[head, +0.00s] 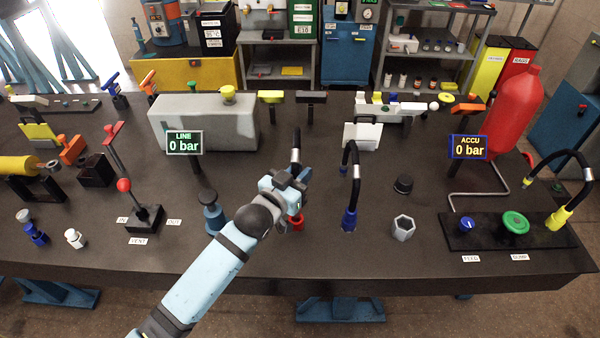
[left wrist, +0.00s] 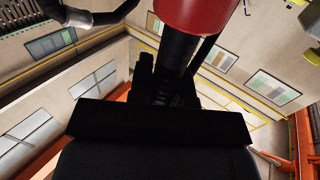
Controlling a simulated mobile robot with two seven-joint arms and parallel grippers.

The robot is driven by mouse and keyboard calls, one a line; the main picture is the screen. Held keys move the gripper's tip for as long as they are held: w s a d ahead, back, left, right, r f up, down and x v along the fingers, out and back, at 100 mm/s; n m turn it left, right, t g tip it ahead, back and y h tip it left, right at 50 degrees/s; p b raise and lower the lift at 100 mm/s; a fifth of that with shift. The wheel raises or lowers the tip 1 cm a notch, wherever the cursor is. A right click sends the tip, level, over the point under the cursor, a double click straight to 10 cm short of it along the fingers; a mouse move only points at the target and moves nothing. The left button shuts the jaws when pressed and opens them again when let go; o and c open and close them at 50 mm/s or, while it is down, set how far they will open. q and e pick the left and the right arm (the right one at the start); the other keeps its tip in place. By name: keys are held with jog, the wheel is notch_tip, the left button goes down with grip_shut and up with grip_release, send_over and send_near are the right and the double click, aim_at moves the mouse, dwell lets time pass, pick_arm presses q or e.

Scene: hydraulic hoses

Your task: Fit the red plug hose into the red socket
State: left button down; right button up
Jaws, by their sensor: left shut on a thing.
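My left gripper (head: 289,190) is shut on the red plug hose, over the middle of the table. The hose's dark upper end (head: 296,150) rises above the gripper, and a red part (head: 297,221) shows just below it. In the left wrist view, a red cylinder (left wrist: 195,12) with a black hose (left wrist: 176,60) running from it is close to the fingers. I cannot pick out the red socket for certain; the gripper and arm cover part of the table there. I cannot tell whether the red part touches anything beneath. My right gripper is not in view.
A blue plug hose (head: 349,215) stands upright just right of the gripper. A grey hex nut (head: 403,228) and a black cap (head: 403,185) lie further right. A blue fitting (head: 213,217) and a red-knobbed lever (head: 124,186) are to the left. The LINE display (head: 184,143) stands behind.

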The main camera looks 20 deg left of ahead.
pick_arm(q)
jog(key=shift+r, duration=0.1)
dwell(0.5)
jog(key=shift+p, duration=0.75)
dwell(0.5)
jog(key=shift+f+b, duration=1.2)
jog(key=shift+f, duration=1.1)
jog(key=c, duration=1)
grip_release()
jog(key=shift+s, duration=0.1)
jog(key=shift+s+a+f, duration=0.1)
jog(key=shift+s+a, duration=0.05)
jog(key=shift+s, duration=0.2)
jog(key=b+v, duration=0.1)
jog(key=v, duration=1.2)
